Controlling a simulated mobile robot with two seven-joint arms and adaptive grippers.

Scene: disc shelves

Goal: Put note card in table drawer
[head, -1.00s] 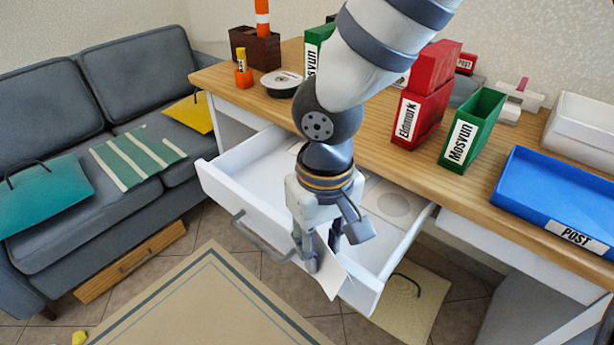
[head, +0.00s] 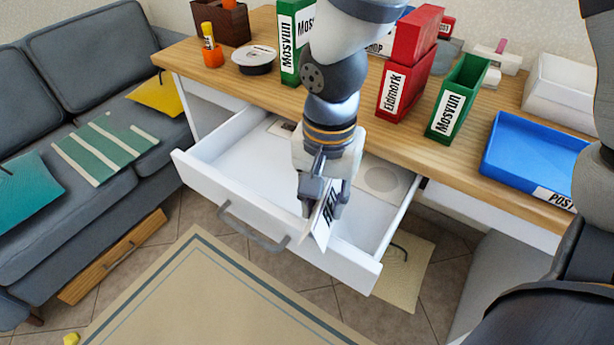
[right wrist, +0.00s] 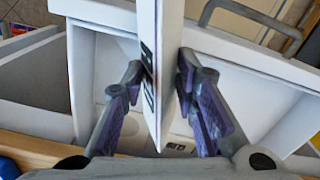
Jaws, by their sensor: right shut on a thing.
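The white note card (head: 319,231) has dark print on one face and stands on edge in my right gripper (head: 323,196). In the right wrist view the card (right wrist: 158,40) is seen edge-on between the two fingers of the gripper (right wrist: 160,82). The table drawer (head: 225,162) is pulled open, white inside, with a grey handle. It also shows in the right wrist view (right wrist: 90,75). The gripper and card are over the drawer's front part, near its front wall. I cannot tell whether the card touches the drawer. My left gripper is not in view.
The wooden tabletop (head: 395,150) above carries a green file box (head: 460,100), red file boxes (head: 405,85), a blue tray (head: 530,150) and a black-and-white disc (head: 254,58). A grey sofa (head: 80,60) stands at left. The drawer's left part is clear.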

